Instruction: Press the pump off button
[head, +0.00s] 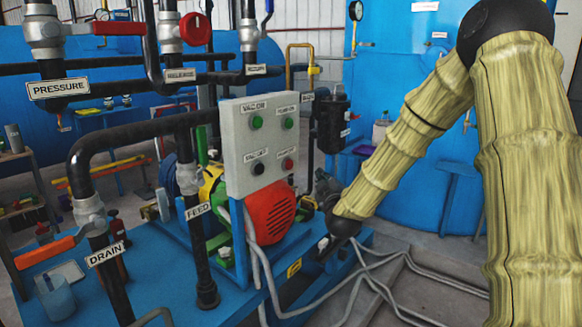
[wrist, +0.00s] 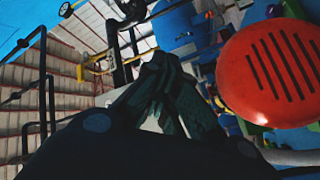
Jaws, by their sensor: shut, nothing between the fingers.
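The grey control box (head: 260,145) stands on the pump skid in the middle of the head view. It has two green buttons on top, a black button (head: 259,168) at lower left and a red button (head: 288,164) at lower right. The labels are small; the one above the red button, apparently the pump off button, is hard to read. In the wrist view my gripper (wrist: 160,68) is shut and empty, its dark fingers together. In the head view my arm ends low, right of the box and apart from the red button; the fingers are hard to make out there.
The red motor cover (head: 270,212) sits just below the box and shows large in the wrist view (wrist: 270,75). A black feed pipe (head: 197,225) stands left of the box. Grey cables (head: 350,290) run over the floor. A blue tank (head: 400,90) stands behind.

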